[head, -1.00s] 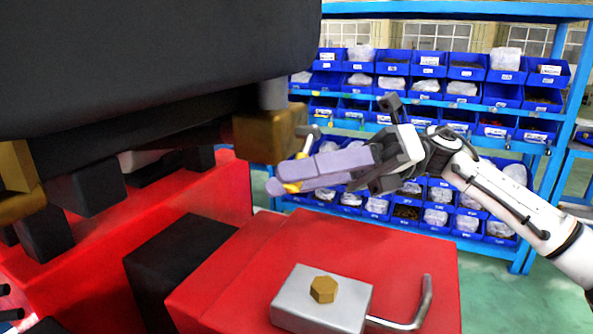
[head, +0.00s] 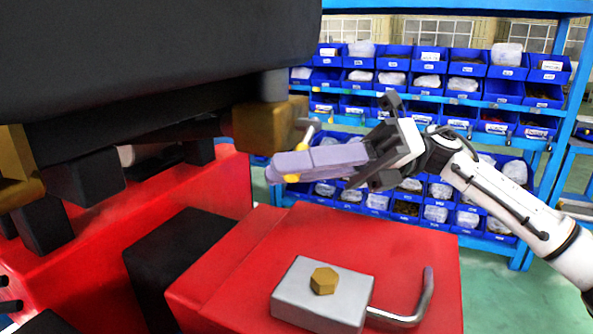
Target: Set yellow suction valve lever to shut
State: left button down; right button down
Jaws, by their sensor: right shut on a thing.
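The yellow suction valve lever (head: 291,178) shows only as small yellow bits around the purple fingers, below a brass valve block (head: 268,128). A short metal stem shows between the block and the fingers. My right gripper (head: 284,165) comes in from the right with its long purple fingers nearly level. It is shut on the lever, and the fingers hide most of it. I cannot read the lever's exact angle. My left gripper is not in view.
A big dark body (head: 150,60) overhangs the upper left. Below are red blocks (head: 400,255), a black block (head: 180,255) and a grey block (head: 300,285) with a brass hex bolt and a bent metal rod. A blue shelf of bins (head: 470,115) stands behind.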

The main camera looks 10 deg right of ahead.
jog(key=shift+s+a+r+m+y+b, duration=0.15)
jog(key=shift+r+m+y+b, duration=0.15)
jog(key=shift+m+y, duration=0.15)
jog(key=shift+s+r+m+y+b, duration=0.1)
jog(key=shift+r+m+y+b, duration=0.05)
jog(key=shift+m+y+b, duration=0.25)
jog(key=shift+s+a+r+m+y+b, duration=0.1)
jog(key=shift+r+m+y+b, duration=0.2)
jog(key=shift+r+m+y, duration=0.55)
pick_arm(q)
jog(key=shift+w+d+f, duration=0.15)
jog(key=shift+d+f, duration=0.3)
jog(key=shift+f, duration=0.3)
pick_arm(e)
jog(key=shift+r+m+t+y, duration=0.4)
jog(key=shift+m+t+y, duration=0.15)
jog(key=shift+m, duration=0.55)
jog(key=c, duration=1.7)
grip_release()
